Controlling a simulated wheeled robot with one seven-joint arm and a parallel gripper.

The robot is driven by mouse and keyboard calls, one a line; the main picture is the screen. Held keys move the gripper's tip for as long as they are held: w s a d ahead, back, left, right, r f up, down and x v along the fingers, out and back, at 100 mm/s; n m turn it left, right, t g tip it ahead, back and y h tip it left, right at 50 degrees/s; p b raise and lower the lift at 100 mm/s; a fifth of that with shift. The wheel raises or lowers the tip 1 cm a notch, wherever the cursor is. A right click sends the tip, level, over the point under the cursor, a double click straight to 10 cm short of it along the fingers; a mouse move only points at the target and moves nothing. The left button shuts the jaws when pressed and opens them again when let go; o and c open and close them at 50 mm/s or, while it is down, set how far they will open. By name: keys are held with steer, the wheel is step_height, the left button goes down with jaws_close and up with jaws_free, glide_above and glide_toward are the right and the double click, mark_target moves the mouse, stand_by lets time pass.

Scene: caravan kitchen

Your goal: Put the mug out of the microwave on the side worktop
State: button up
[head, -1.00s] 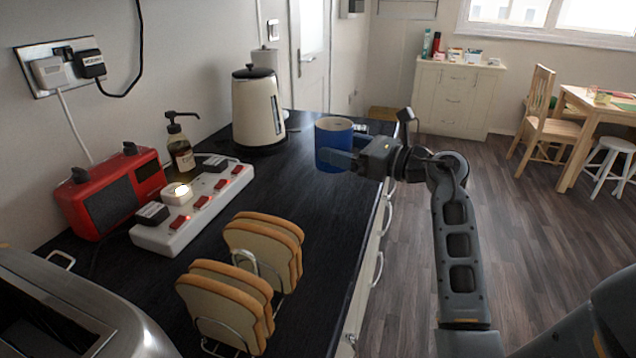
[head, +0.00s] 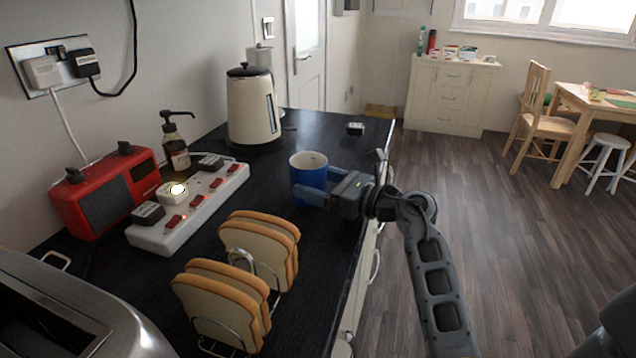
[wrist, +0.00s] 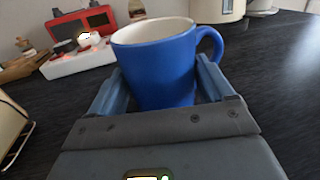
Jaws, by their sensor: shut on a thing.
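The blue mug (head: 308,176), white inside, is upright at the worktop in the head view. My gripper (head: 318,196) is shut on it from the right, with a finger on either side of the body. In the wrist view the mug (wrist: 158,68) sits between the two fingers of my gripper (wrist: 160,92), with its handle to the right. The black side worktop (head: 300,245) lies under the mug. I cannot tell whether the mug's base touches it. No microwave is in view.
A toast rack with bread slices (head: 262,250) stands nearer. A white power strip (head: 190,215), red radio (head: 105,190), soap bottle (head: 175,150) and kettle (head: 252,108) stand to the left. Worktop around the mug is clear.

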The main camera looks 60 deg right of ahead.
steer(key=shift+f, duration=0.15)
steer(key=o, duration=1.3)
steer(key=shift+r, duration=0.2)
steer(key=s+a+b, duration=0.1)
steer(key=s, duration=1.1)
steer(key=shift+b, duration=0.3)
